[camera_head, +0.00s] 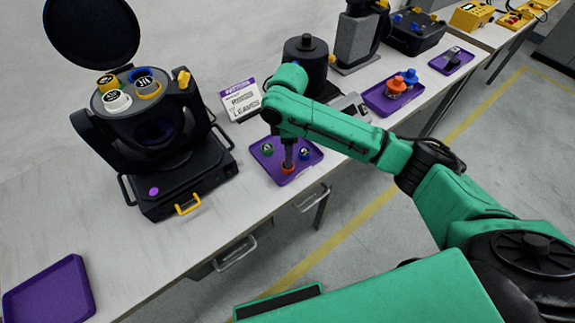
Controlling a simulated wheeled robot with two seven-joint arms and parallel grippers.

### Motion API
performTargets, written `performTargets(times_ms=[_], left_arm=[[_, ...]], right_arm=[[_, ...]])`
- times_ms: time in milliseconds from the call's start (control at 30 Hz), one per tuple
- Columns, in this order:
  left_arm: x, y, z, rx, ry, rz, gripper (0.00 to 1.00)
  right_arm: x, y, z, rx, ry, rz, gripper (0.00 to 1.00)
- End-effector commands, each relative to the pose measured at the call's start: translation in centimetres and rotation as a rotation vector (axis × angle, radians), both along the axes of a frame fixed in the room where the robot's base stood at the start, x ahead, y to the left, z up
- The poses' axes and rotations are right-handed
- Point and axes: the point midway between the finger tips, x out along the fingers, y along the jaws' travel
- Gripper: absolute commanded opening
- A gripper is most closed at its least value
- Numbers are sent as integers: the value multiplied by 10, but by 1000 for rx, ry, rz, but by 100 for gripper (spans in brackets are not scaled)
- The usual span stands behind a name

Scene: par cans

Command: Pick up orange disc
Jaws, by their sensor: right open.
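An orange disc (287,170) sits in a purple tray (275,175) at the middle of the table, in the head view. My right gripper (288,160) points down right above the disc, its dark fingers at or just over its top. It is open; whether the fingers touch or straddle the disc I cannot tell. A green disc (267,149) and a blue disc (304,153) lie in the same tray, on either side of the fingers. My left gripper is not in view.
A black stage light (150,115) with several knobs on top stands left of the tray. A white sign (241,100) stands behind it. Another purple tray (380,100) holds an orange and a blue piece. An empty purple tray (50,295) lies at front left, with bare table nearby.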

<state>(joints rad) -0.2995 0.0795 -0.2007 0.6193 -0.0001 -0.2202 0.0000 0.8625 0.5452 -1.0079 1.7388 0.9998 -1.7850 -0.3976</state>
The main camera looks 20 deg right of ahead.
Motion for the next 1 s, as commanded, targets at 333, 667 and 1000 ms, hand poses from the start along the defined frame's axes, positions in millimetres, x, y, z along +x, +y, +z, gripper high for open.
performTargets(times_ms=[333, 667, 1000], left_arm=[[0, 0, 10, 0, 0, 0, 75], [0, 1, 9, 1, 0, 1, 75], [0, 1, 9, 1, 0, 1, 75]], right_arm=[[-1, 1, -52, 0, -1, 0, 54], [-1, 1, -52, 1, -2, 1, 0], [0, 1, -46, 0, -3, 1, 0]])
